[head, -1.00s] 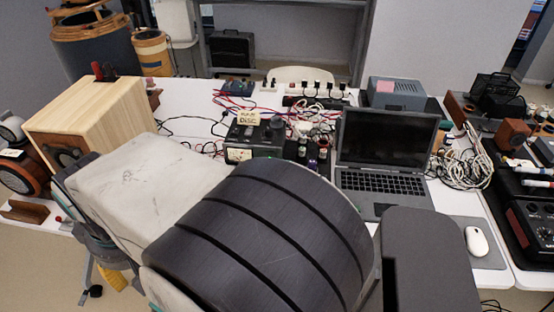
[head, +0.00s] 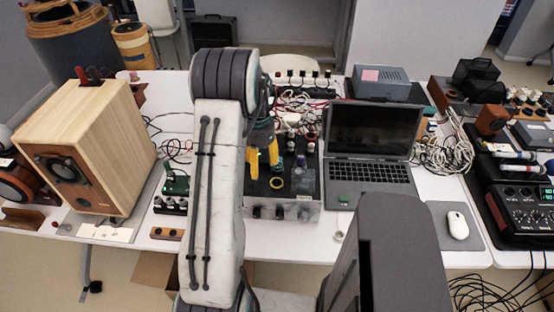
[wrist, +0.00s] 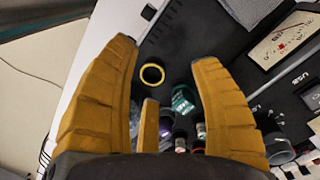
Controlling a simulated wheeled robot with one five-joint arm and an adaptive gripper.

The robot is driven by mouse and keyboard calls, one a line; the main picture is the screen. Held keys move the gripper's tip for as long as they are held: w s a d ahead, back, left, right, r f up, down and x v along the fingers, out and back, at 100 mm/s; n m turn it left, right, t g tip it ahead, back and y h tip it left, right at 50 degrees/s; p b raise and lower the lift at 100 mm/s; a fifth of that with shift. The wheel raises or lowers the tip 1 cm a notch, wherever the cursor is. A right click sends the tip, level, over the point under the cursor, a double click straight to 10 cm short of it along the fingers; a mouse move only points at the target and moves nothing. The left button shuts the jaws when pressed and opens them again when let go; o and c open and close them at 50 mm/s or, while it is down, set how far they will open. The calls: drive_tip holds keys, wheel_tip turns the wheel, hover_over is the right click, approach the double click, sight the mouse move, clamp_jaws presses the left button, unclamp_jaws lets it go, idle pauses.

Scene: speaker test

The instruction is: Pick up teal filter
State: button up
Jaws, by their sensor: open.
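In the wrist view a short teal cylinder (wrist: 183,98), which looks like the teal filter, stands on a black surface between the yellow fingers of my gripper (wrist: 165,58). The fingers are spread apart with nothing between their tips. The filter appears beyond and below them, nearer the right finger, not touching as far as I can tell. In the head view my gripper (head: 263,148) points down over the black-topped box (head: 300,208). I cannot clearly pick out the teal filter there; my gripper and arm may hide it.
A yellow ring (wrist: 152,74) lies beside the filter; small dark bottles (wrist: 200,132) crowd close by. An open laptop (head: 370,150) stands right of the box, a wooden speaker (head: 90,145) far left. Cables (head: 445,152) lie tangled beyond the laptop.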

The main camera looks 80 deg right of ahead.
sight(278, 165)
drive_tip(key=s+d+m, duration=0.1)
drive_tip(key=d+m, duration=0.1)
drive_tip(key=m, duration=0.1)
drive_tip(key=s+d+m, duration=0.1)
drive_tip(key=d+m, duration=0.1)
drive_tip(key=m, duration=0.1)
drive_tip(key=s+d+m+h, duration=0.1)
drive_tip(key=d+m, duration=0.2)
drive_tip(key=m, duration=0.1)
drive_tip(key=shift+s+r, duration=0.1)
drive_tip(key=shift+s, duration=0.25)
drive_tip(key=shift+d+f+p, duration=0.25)
drive_tip(key=shift+f+p, duration=0.45)
drive_tip(key=shift+f, duration=1.1)
drive_tip(key=shift+d+f+p, duration=0.2)
drive_tip(key=shift+f+p, duration=0.5)
drive_tip(key=shift+f, duration=1.05)
drive_tip(key=c, duration=1.1)
